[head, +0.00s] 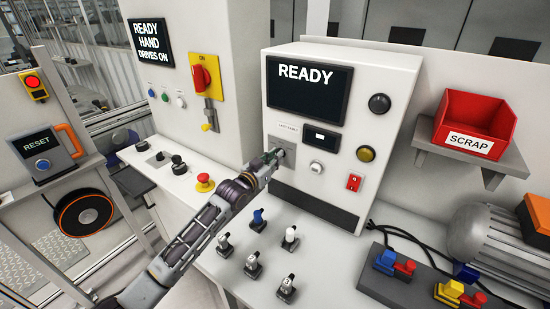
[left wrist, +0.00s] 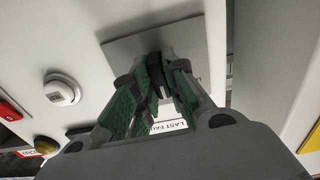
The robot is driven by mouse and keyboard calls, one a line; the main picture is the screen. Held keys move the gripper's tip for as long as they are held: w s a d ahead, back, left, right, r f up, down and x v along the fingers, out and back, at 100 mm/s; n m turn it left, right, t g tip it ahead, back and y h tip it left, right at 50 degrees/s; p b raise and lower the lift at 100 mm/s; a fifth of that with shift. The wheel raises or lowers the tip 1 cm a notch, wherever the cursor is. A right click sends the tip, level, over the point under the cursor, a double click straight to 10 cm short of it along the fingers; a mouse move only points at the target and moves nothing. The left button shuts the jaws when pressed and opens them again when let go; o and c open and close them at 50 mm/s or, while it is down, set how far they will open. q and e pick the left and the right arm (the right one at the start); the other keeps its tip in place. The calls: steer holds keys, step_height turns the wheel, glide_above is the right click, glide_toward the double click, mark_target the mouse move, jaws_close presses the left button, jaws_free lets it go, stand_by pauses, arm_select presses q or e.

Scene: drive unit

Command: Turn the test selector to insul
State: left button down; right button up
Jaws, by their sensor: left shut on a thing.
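The tester panel (head: 395,88) has a screen reading READY. The test selector's square grey plate (head: 289,143) is on the lower left of its face, and the plate also shows in the left wrist view (left wrist: 122,47). My left gripper (head: 274,156) is at this plate. In the left wrist view its green-padded fingers (left wrist: 157,88) are shut on the dark selector knob (left wrist: 157,66). The fingers cover most of the knob, and I cannot read its position marks. My right gripper is not in view.
A white button (head: 316,167), an amber button (head: 365,154) and a red switch (head: 353,182) sit right of the selector. Several small connectors (head: 258,217) stand on the bench below. A red scrap bin (head: 474,118) is on a shelf at right.

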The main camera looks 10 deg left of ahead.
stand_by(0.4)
arm_select(q)
steer(key=c, duration=1.4)
jaws_free()
steer(key=shift+c, duration=0.2)
steer(key=shift+s+a, duration=0.1)
steer(key=shift+s, duration=0.05)
steer(key=v, duration=1.1)
steer(key=shift+s, duration=0.3)
steer(key=shift+a, duration=0.1)
steer(key=shift+f, duration=0.15)
